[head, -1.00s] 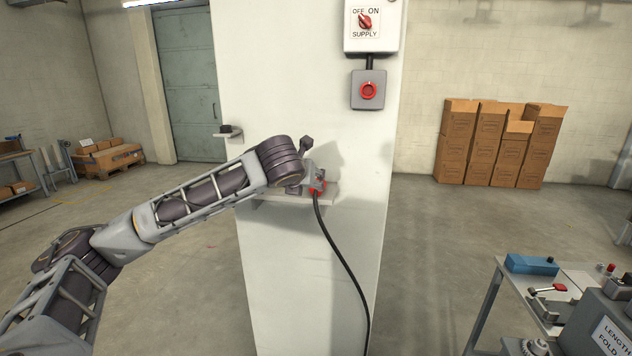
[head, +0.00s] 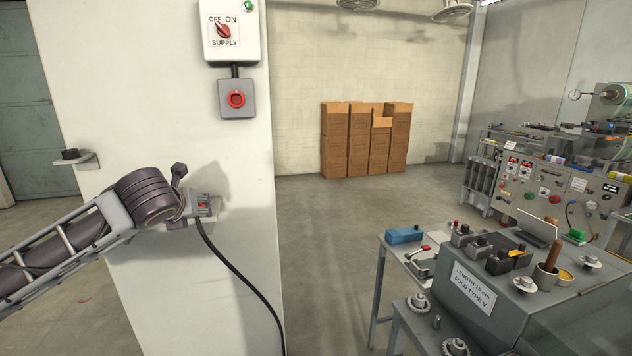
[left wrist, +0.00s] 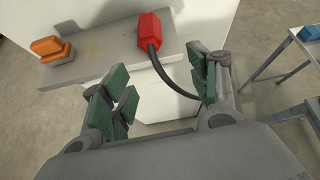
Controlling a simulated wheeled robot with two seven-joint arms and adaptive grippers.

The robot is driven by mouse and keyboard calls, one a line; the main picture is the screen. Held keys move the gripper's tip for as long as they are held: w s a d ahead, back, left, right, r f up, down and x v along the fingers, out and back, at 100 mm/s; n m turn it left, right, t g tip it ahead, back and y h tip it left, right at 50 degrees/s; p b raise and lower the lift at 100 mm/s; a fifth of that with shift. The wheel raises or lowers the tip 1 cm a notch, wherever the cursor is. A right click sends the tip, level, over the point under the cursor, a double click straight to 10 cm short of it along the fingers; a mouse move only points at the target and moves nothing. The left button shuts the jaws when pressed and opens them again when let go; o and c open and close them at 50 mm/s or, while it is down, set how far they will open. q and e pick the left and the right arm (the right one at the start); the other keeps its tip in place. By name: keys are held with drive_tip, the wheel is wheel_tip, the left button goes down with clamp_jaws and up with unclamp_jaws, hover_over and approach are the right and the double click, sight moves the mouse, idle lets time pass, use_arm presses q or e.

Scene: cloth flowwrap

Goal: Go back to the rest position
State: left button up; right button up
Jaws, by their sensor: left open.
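My left gripper (head: 187,196) is at a small shelf (head: 214,217) on a white pillar. In the left wrist view its green-padded fingers (left wrist: 165,92) stand apart, with no object gripped between them. A red plug (left wrist: 149,31) lies on the shelf (left wrist: 98,62) beyond the fingers. Its black cable (left wrist: 170,77) bends back through the space between them. In the head view the plug is partly hidden by the gripper, and the cable (head: 240,270) hangs down the pillar. My right gripper is not in view.
The pillar (head: 150,120) carries a supply switch box (head: 230,30) and a red button box (head: 237,98). A machine (head: 490,280) and a side table with a blue box (head: 404,235) stand at right. Stacked cartons (head: 365,140) are behind.

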use_arm(q)
drive_tip(key=s+d+f+n+g+h, duration=0.1)
drive_tip(key=s+d+f+n, duration=0.3)
drive_tip(key=f, duration=0.4)
drive_tip(key=s+d+f+n+g+h, duration=0.1)
drive_tip(key=s+d+f+n+h, duration=0.1)
drive_tip(key=d+f+n, duration=0.35)
drive_tip(key=s+d+f+n+g+h, duration=0.15)
drive_tip(key=s+d+f, duration=0.3)
drive_tip(key=f, duration=0.45)
drive_tip(key=s+a+f+n+g+y, duration=0.1)
drive_tip(key=s+a+f+n+g, duration=0.1)
drive_tip(key=s+f+n, duration=0.75)
drive_tip(key=s+a+f+n+g+y, duration=0.1)
drive_tip(key=s+a+f+n+g, duration=0.15)
drive_tip(key=s+f+n, duration=0.7)
drive_tip(key=s+f+g+b, duration=0.1)
drive_tip(key=s+f, duration=0.1)
drive_tip(key=f, duration=1.5)
drive_tip(key=s+f+b, duration=0.1)
drive_tip(key=s+f, duration=0.1)
drive_tip(key=f, duration=1.5)
drive_tip(key=s+a+f+b, duration=0.1)
drive_tip(key=s+a+f, duration=0.1)
drive_tip(key=s+f, duration=0.9)
drive_tip(key=s+a+f+g+b, duration=0.1)
drive_tip(key=s+a+f, duration=0.1)
drive_tip(key=s+f, duration=0.9)
drive_tip(key=shift+s+a, duration=0.15)
